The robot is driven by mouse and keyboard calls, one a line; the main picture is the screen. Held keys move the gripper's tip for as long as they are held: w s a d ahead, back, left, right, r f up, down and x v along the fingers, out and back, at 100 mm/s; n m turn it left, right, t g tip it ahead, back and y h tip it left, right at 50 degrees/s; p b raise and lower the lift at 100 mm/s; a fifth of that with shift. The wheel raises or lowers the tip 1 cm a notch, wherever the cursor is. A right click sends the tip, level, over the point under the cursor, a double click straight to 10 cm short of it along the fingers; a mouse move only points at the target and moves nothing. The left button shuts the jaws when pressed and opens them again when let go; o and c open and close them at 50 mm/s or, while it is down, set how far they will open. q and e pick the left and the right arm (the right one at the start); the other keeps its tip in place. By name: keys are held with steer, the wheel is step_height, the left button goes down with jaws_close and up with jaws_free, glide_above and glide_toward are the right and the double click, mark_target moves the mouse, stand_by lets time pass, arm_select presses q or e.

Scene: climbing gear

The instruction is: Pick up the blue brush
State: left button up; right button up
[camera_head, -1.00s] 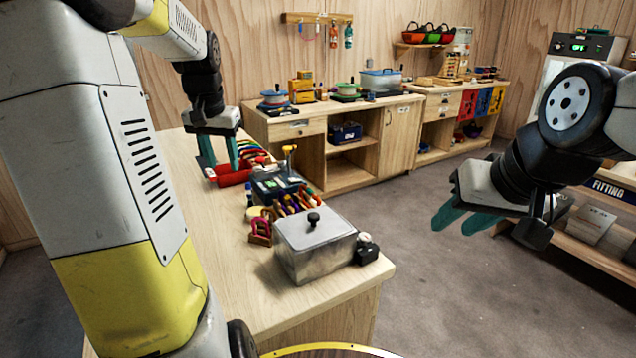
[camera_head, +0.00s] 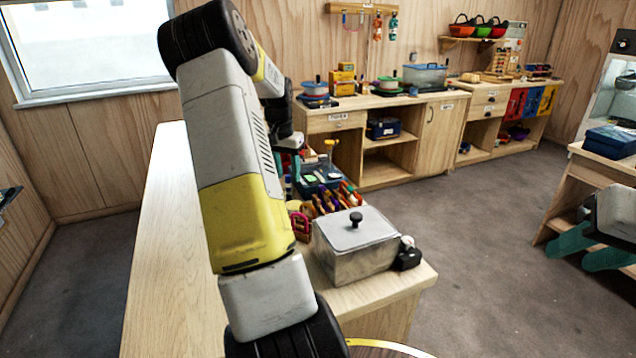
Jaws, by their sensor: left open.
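I cannot make out the blue brush for certain. Several coloured handles (camera_head: 335,198), red, orange and purple among them, stand close together on the near workbench (camera_head: 160,240), behind a lidded grey metal box (camera_head: 356,250). My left gripper (camera_head: 291,163) is over the far part of this bench, left of the dark tray; my own arm hides much of it and whatever lies beneath it. It is open, and I see nothing held in it. My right gripper (camera_head: 588,248) is at the right edge, away from the bench, its teal fingers apart and empty.
A dark tray (camera_head: 318,178) sits behind the handles. A small black object (camera_head: 407,258) is beside the metal box. The bench's left part is bare. A cabinet (camera_head: 440,130) and shelves stand behind, with grey floor (camera_head: 480,230) between. A blue box (camera_head: 609,142) sits at right.

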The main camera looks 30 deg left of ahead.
arm_select(q)
step_height(320, 180, down, 2)
steer(key=shift+w, duration=0.1)
jaws_close()
steer(key=shift+r, duration=0.1)
step_height(320, 180, up, 10)
steer(key=shift+f, duration=0.1)
stand_by(0.5)
